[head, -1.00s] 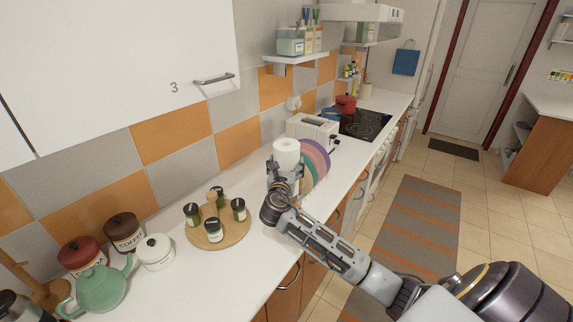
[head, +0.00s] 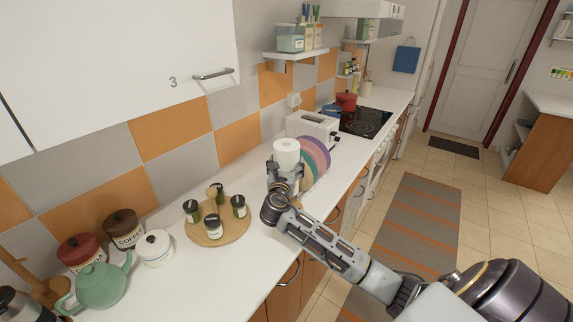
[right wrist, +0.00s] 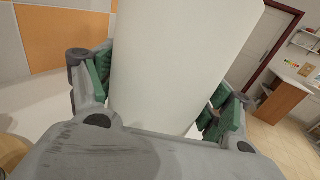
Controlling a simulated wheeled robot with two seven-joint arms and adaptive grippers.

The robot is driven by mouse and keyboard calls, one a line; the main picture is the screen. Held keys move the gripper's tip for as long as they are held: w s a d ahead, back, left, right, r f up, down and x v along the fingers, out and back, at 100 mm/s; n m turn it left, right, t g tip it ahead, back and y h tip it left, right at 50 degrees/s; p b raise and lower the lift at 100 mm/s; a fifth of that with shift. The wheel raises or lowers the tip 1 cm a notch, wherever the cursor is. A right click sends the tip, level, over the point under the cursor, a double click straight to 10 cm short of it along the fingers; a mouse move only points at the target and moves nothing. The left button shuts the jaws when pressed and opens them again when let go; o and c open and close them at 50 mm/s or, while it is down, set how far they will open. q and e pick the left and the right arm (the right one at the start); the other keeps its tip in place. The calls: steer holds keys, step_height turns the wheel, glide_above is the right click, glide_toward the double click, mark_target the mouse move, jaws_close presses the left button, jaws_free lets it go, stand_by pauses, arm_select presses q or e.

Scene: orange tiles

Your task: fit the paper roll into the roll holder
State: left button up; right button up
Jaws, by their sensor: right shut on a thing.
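The white paper roll (head: 286,151) is upright in my right gripper (head: 285,172), over the white counter beside a row of coloured plates. In the right wrist view, the roll (right wrist: 180,65) fills the space between the green finger pads, which are shut on it from both sides. The roll's lower end is hidden by the gripper. A wooden stand with a slanting bar (head: 18,264), cut off at the left edge, may be the roll holder; I cannot tell for sure. My left gripper is not in view.
A round wooden board (head: 217,238) with several jars lies on the counter. A green teapot (head: 98,286) and canisters (head: 124,230) stand at the left. The plates (head: 318,158) and a white toaster (head: 312,128) are near the roll. Bare counter (head: 222,285) lies in front of the board.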

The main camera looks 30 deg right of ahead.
step_height(320, 180, down, 10)
steer(key=b, duration=0.4)
steer(key=shift+r, duration=0.15)
stand_by(5.5)
steer(key=o, duration=1.1)
steer(key=shift+s, duration=0.1)
steer(key=shift+v, duration=5.95)
